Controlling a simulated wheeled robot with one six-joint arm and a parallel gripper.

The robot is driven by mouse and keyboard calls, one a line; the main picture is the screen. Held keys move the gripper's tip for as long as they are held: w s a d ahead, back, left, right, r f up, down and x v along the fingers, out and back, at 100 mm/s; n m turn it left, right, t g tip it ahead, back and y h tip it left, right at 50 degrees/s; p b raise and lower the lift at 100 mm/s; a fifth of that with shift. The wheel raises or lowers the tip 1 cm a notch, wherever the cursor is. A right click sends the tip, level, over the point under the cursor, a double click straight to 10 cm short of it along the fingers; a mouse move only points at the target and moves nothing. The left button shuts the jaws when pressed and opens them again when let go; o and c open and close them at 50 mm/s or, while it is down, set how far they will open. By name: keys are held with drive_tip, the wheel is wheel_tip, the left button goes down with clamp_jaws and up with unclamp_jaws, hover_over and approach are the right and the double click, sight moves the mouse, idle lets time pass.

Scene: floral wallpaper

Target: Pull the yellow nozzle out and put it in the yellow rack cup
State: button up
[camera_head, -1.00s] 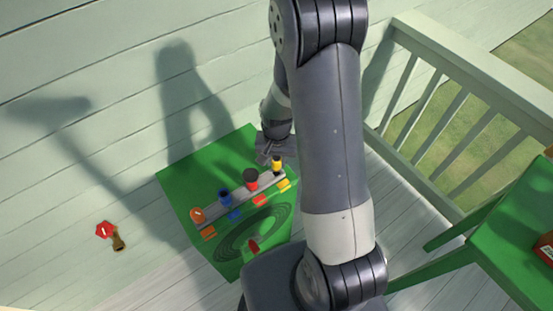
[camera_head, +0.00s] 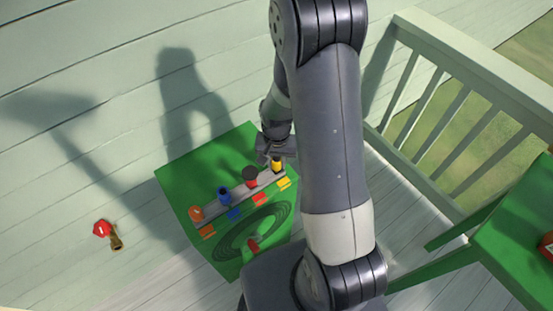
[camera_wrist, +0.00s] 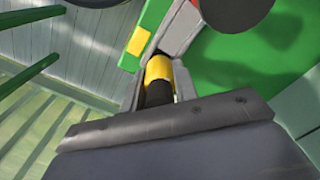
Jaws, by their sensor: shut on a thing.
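The yellow nozzle (camera_head: 277,164), yellow with black ends, is at the right end of the grey rack (camera_head: 240,192) on the green box. A yellow tag (camera_head: 284,183) marks that end. In the wrist view the nozzle (camera_wrist: 158,72) shows its yellow band, and its black end meets my gripper (camera_wrist: 160,112). My gripper (camera_head: 273,152) is shut on the nozzle's upper end. The fingertips are mostly hidden, and I cannot tell whether the nozzle's lower end is seated in the rack cup.
Orange (camera_head: 196,212), blue (camera_head: 224,195) and dark-topped red (camera_head: 250,176) pieces stand along the rack. The green box (camera_head: 185,177) stands by the wall. A red-handled brass tap (camera_head: 108,232) is at left. A railing (camera_head: 460,75) and green table (camera_head: 510,245) are at right.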

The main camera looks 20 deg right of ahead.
drive_tip(key=shift+f+b, duration=0.7)
drive_tip(key=shift+f, duration=0.1)
drive_tip(key=o, duration=1.1)
drive_tip(key=shift+r, duration=0.1)
wheel_tip(320, 180, up, 11)
drive_tip(key=shift+f, duration=0.1)
drive_tip(key=shift+f, duration=0.1)
wheel_tip(320, 180, down, 11)
drive_tip(key=shift+r, duration=0.1)
drive_tip(key=shift+r+p, duration=0.35)
drive_tip(key=shift+f, duration=0.1)
